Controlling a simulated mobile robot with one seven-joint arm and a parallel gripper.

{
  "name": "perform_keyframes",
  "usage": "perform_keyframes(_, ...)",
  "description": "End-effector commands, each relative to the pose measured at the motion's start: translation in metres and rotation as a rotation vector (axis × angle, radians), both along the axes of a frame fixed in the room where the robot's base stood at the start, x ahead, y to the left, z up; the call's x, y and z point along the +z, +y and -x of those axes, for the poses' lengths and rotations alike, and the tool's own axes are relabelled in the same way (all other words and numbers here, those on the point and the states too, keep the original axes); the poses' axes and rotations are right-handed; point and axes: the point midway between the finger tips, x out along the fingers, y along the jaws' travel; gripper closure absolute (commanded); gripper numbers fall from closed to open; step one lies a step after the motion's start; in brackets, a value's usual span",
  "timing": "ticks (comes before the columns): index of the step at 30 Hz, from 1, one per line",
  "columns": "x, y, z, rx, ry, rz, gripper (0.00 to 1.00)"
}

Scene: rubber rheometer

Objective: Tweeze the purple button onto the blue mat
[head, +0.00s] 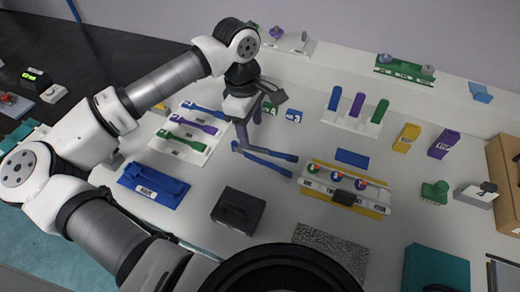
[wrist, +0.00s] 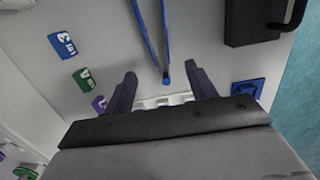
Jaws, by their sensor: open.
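My gripper (head: 250,135) points down over the white table with its fingers apart and empty. Blue tweezers (head: 268,161) lie on the table just below it, with the joined end under the fingers and two arms spreading right. In the wrist view the joined end of the tweezers (wrist: 165,78) shows between the open fingertips (wrist: 160,70); contact cannot be told. A flat blue rectangle (head: 352,157), which looks like the blue mat, lies right of the tweezers.
A black block (head: 238,211) and a blue labelled tray (head: 153,186) stand in front of the tweezers. A white board (head: 190,146) with coloured tools lies left. A stand with coloured posts (head: 354,122) is behind the mat.

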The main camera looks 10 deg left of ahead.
Motion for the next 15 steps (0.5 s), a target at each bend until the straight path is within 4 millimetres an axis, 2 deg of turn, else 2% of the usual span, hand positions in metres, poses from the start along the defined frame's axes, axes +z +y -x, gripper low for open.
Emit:
perform_keyframes(8, -0.002, -0.001, 0.000, 0.000, -0.001, 0.002, 0.44)
perform_keyframes(15, -0.021, -0.003, 0.000, -0.001, -0.001, 0.003, 0.44)
